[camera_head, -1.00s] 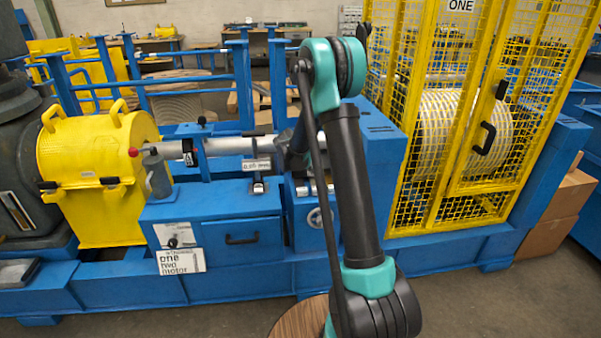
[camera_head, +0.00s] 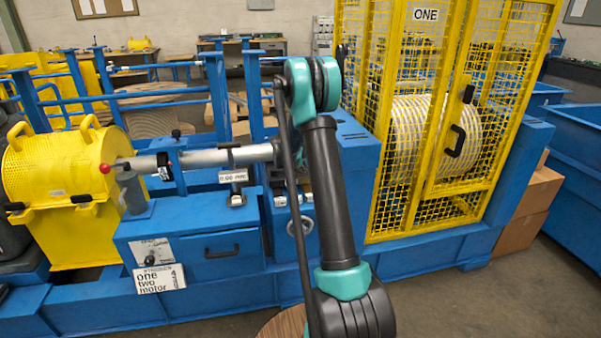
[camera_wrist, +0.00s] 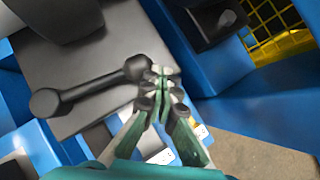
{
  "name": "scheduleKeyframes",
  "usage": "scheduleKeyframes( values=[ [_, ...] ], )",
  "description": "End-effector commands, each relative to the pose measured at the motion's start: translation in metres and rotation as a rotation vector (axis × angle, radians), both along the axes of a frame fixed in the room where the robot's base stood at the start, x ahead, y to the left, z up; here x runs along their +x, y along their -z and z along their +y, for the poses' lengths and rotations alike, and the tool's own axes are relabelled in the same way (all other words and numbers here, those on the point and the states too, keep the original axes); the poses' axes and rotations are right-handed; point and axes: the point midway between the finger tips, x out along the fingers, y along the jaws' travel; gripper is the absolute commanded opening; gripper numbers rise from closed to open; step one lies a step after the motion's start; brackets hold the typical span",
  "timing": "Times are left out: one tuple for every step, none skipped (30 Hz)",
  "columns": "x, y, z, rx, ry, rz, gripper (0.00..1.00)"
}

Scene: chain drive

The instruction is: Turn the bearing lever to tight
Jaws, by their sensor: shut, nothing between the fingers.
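A dark grey lever (camera_wrist: 95,86) shows in the wrist view, lying across a grey block (camera_wrist: 105,45). It has a round knob at its lower left end and a thicker round end at its right. My gripper (camera_wrist: 163,78) is shut and empty, its fingertips close beside that right end. Whether they touch it I cannot tell. No tight mark is readable here. In the head view my arm hides the gripper, and I cannot make out the lever there.
A yellow mesh cage (camera_head: 440,190) around a drum stands right of my arm. A yellow perforated cover (camera_head: 60,180) and a red-knobbed handle (camera_head: 105,168) are at the left. The blue machine frame (camera_head: 225,292) runs along the front. A handwheel (camera_head: 300,226) sits near my arm.

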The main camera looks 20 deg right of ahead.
Motion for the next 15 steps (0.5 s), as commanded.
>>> scheduleKeyframes(
  values=[
    [0.0025,0.0000,-0.0012,0.000,0.000,0.000,0.00],
    [0.0034,0.0000,-0.0017,0.000,0.000,0.000,0.00],
    [0.0046,0.0000,-0.0021,0.000,0.000,0.000,0.00],
    [0.0053,0.0000,-0.0025,0.000,0.000,0.000,0.00],
    [0.0060,0.0000,-0.0028,0.000,0.000,0.000,0.00],
    [0.0067,0.0000,-0.0031,0.000,0.000,0.000,0.00],
    [0.0071,-0.0001,-0.0032,0.000,0.000,0.000,0.00],
    [0.0075,0.0000,-0.0034,0.000,0.000,0.000,0.00],
    [0.0079,-0.0001,-0.0035,0.000,0.000,0.000,0.00],
    [0.0081,-0.0001,-0.0036,0.000,0.000,0.000,0.00],
    [0.0082,0.0000,-0.0037,0.000,0.000,0.000,0.00],
    [0.0083,0.0000,-0.0037,0.000,0.000,0.000,0.00],
    [0.0083,0.0000,-0.0037,0.000,0.000,0.000,0.00],
    [0.0083,0.0000,-0.0037,0.000,0.000,0.000,0.00],
    [0.0083,0.0000,-0.0037,0.000,0.000,0.000,0.00]
  ],
)
